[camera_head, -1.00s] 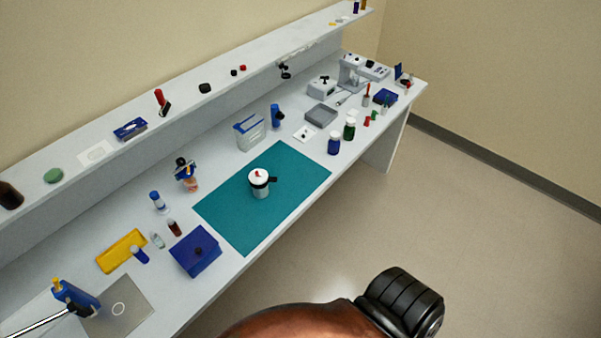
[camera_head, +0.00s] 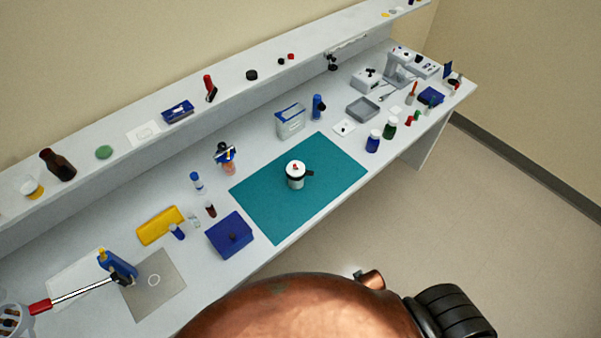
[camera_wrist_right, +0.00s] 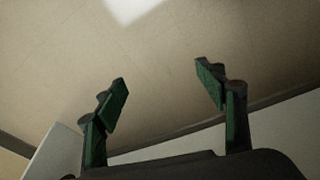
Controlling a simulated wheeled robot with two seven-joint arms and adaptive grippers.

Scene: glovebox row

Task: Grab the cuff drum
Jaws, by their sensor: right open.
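A white drum with a dark band, a dark side handle and a small red spot on top stands upright on the teal mat; I take it as the cuff drum (camera_head: 296,176). The teal mat (camera_head: 338,188) lies on the bench. My right gripper (camera_wrist_right: 162,92) shows in the right wrist view, open and empty, with its green-padded fingers wide apart and only plain floor and a pale panel behind them. The drum is not in that view. The head view shows copper and black parts of my arm at the bottom, but no fingers. My left gripper is not in view.
A blue box (camera_head: 230,235) sits left of the mat, with a yellow tray (camera_head: 160,225) beyond. A raised shelf (camera_head: 225,98) runs along the back. Floor in front is clear.

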